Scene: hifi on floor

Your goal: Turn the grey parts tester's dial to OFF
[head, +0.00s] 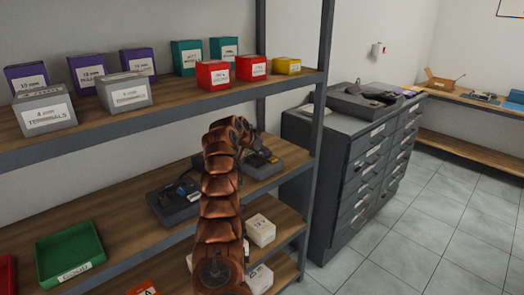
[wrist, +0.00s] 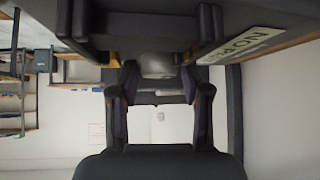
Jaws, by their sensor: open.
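A grey device (head: 264,168), which looks like the tester, sits at the right end of the middle shelf. My arm reaches over the shelf, and my gripper (head: 256,152) is at this device, partly in front of it. In the wrist view my gripper (wrist: 159,88) is open, with its two dark fingers apart. A small rounded grey part (wrist: 157,66) shows between the fingertips; I cannot tell whether it is the dial or whether the fingers touch it. A dark body with a partly readable label (wrist: 245,45) is close by. The dial's setting cannot be read.
A second dark device (head: 174,202) stands left of my arm on the middle shelf (head: 130,225). A green bin (head: 70,254) is further left. Several labelled boxes fill the upper shelf (head: 180,104). A shelf post (head: 318,120) and a drawer cabinet (head: 355,165) are on the right.

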